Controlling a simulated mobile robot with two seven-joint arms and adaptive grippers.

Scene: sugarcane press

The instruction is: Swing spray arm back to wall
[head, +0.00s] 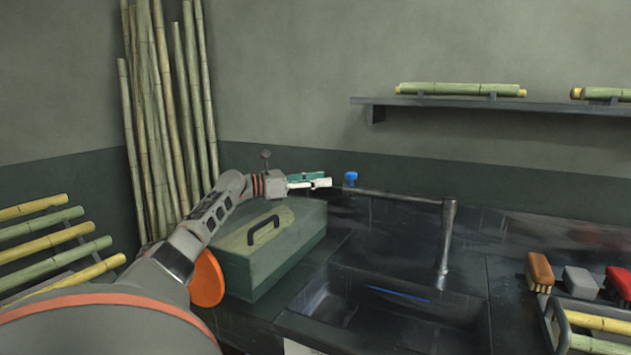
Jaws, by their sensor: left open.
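The spray arm is a thin dark horizontal tube (400,197) with a thicker grey upright pipe (446,240) at its right end, reaching down by the right side of the black sink (330,315). A blue knob (351,178) stands near the tube's left end. My left gripper (322,181), with teal and white fingers, is open and empty just left of the blue knob. A small gap shows between them; depth is hard to judge. The tube's left end is partly unclear behind the fingers. My right gripper is out of view.
A green toolbox (270,265) with a black handle stands below my left forearm. Upright cane stalks (165,120) lean in the corner. A shelf (480,103) holds cane. Brushes (580,282) and a cane rack (585,325) sit at the right.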

